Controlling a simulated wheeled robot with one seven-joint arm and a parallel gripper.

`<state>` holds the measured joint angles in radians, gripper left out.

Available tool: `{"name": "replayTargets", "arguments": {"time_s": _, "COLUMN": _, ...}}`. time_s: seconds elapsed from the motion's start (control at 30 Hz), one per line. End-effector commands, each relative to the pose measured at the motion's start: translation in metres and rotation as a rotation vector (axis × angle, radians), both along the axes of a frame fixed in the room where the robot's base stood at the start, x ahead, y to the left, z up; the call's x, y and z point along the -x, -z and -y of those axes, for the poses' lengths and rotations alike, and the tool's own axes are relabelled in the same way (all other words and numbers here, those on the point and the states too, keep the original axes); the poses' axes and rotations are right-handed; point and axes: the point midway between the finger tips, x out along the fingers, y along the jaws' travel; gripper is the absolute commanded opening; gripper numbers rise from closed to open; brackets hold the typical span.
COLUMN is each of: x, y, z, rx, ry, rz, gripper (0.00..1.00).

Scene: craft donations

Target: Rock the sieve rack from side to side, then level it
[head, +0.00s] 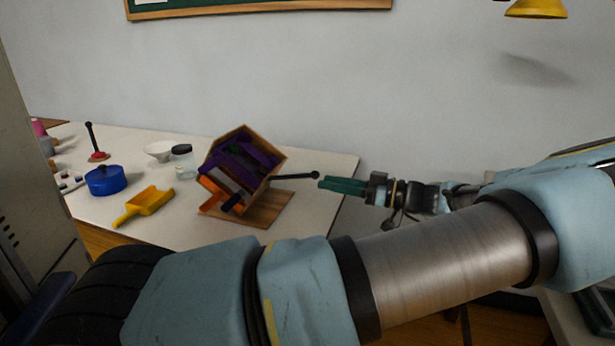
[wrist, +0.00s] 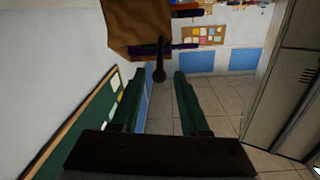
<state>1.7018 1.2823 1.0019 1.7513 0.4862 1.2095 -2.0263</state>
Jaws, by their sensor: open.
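The sieve rack (head: 240,168) is a wooden box with purple and orange parts, standing tilted on a wooden base (head: 268,208) on the table. A black handle with a ball end (head: 315,174) sticks out from its right side. My gripper (head: 322,184) is just right of the ball end, with its green fingers pointing left at it. In the wrist view, the ball end (wrist: 159,74) shows between and just beyond the tips of my open fingers (wrist: 160,76). The rack's wooden side (wrist: 140,30) shows above it. The jaws hold nothing.
On the white table (head: 330,200) left of the rack are a yellow scoop (head: 150,201), a blue pot (head: 104,181), a glass jar (head: 182,160), a white bowl (head: 158,151) and a red-based black-handled tool (head: 97,155). The table's right edge lies near my gripper.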

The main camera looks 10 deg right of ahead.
Motion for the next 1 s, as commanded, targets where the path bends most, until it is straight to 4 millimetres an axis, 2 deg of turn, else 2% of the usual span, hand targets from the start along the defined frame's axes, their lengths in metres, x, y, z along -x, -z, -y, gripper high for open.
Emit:
{"name": "replayTargets", "arguments": {"time_s": 0.3, "x": -0.029, "y": -0.002, "z": -0.049, "rx": -0.003, "ry": -0.003, "rz": -0.005, "gripper": 0.45}}
{"name": "replayTargets", "arguments": {"time_s": 0.5, "x": -0.044, "y": -0.001, "z": -0.073, "rx": -0.002, "ry": -0.001, "rz": -0.006, "gripper": 0.45}}
{"name": "replayTargets", "arguments": {"time_s": 0.7, "x": -0.05, "y": 0.0, "z": -0.083, "rx": -0.001, "ry": 0.001, "rz": -0.005, "gripper": 0.45}}
{"name": "replayTargets", "arguments": {"time_s": 0.97, "x": -0.05, "y": 0.001, "z": -0.083, "rx": -0.002, "ry": 0.001, "rz": -0.005, "gripper": 0.45}}
{"name": "replayTargets", "arguments": {"time_s": 1.0, "x": -0.05, "y": 0.001, "z": -0.083, "rx": -0.002, "ry": 0.001, "rz": -0.005, "gripper": 0.4}}
